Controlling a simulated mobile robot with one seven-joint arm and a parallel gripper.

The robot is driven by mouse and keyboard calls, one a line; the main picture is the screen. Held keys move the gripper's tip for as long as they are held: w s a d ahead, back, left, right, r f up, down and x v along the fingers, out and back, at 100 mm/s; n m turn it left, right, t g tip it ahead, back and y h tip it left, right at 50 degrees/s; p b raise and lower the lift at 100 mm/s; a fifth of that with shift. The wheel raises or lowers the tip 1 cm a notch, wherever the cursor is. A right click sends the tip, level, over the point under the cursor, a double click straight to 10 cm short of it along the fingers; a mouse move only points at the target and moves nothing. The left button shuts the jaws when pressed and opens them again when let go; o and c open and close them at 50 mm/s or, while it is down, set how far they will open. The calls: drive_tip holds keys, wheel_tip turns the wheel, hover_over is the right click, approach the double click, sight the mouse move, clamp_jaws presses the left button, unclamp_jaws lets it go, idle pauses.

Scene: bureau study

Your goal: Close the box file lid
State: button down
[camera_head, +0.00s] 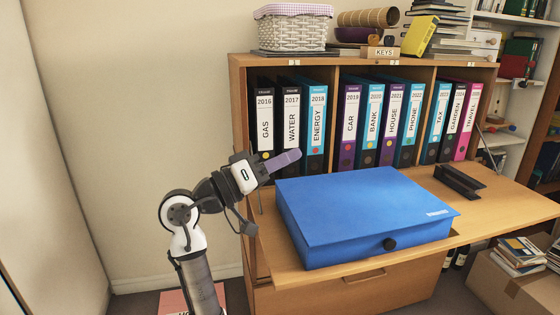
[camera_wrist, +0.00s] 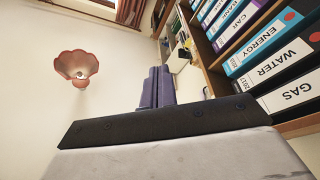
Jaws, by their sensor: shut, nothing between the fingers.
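The blue box file (camera_head: 360,212) lies on the wooden fold-down desk surface. I cannot tell whether the catch is fastened. My gripper (camera_head: 290,158) is above and left of the box file's back left corner, apart from it, in front of the standing binders. Its purple-grey fingers are together and empty; they also show in the wrist view (camera_wrist: 157,88). The box file is not in the wrist view.
A row of labelled binders (camera_head: 375,120) stands in the bureau behind the box file. A dark desk holder (camera_head: 459,182) lies to its right. A wicker basket (camera_head: 292,30) and books stand on top. A cardboard box (camera_head: 510,285) is on the floor at right.

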drive_tip(key=s+f+m+g+h+b, duration=0.1)
drive_tip(key=s+f+m+b, duration=0.1)
drive_tip(key=f+b, duration=0.3)
drive_tip(key=s+d+f+m+g+b, duration=0.1)
drive_tip(key=s+f+m+b, duration=0.1)
drive_tip(key=f+m+b, duration=0.2)
drive_tip(key=shift+s+d+f+h+b, duration=0.25)
drive_tip(key=shift+s+f+h+b, duration=0.15)
drive_tip(key=shift+f+b, duration=0.9)
